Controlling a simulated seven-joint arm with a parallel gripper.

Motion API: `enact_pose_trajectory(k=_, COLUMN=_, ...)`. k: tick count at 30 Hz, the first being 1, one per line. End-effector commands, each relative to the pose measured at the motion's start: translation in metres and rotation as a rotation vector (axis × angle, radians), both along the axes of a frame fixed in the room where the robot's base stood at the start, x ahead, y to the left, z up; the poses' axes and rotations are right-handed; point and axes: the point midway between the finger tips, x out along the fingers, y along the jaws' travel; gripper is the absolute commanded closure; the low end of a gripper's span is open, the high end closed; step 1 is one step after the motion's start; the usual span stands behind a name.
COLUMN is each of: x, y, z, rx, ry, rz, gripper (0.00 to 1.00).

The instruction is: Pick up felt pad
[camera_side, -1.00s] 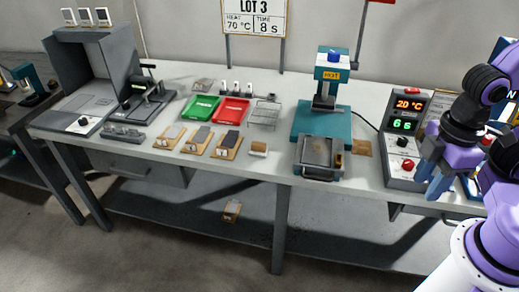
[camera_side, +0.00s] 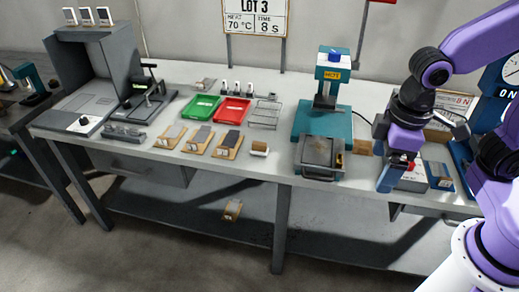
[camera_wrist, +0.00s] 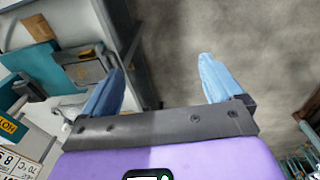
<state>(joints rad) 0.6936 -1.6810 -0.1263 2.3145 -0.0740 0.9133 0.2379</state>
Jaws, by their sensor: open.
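A flat tan-brown square, which looks like the felt pad, lies on the bench (camera_side: 362,147) just right of the press tray. It also seems to show in the wrist view as a brown patch (camera_wrist: 44,40) at upper left. My gripper (camera_side: 388,178) hangs to the right of the pad and in front of it, above the bench's front edge. In the wrist view its two blue fingers (camera_wrist: 160,88) are wide apart with nothing between them. The gripper and wrist cover much of the control box behind.
The teal press (camera_side: 322,122) with its grey tray (camera_side: 319,160) stands left of the pad. The control box's visible part (camera_side: 412,178) and a blue holder (camera_side: 438,176) are right of my gripper. Red (camera_side: 233,110) and green (camera_side: 200,107) trays and several wooden boards lie farther left.

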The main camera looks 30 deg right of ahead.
Motion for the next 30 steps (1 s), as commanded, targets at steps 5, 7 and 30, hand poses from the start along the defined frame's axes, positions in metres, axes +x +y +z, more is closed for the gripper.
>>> enact_pose_trajectory(k=5, x=0.062, y=0.034, z=0.0, rx=-0.008, ry=-0.043, rz=-0.229, gripper=0.06)
enact_pose_trajectory(k=7, x=0.086, y=0.045, z=-0.001, rx=-0.008, ry=-0.061, rz=-0.321, gripper=0.06)
enact_pose_trajectory(k=30, x=0.32, y=0.093, z=-0.056, rx=0.024, ry=-0.295, rz=-1.293, gripper=0.06)
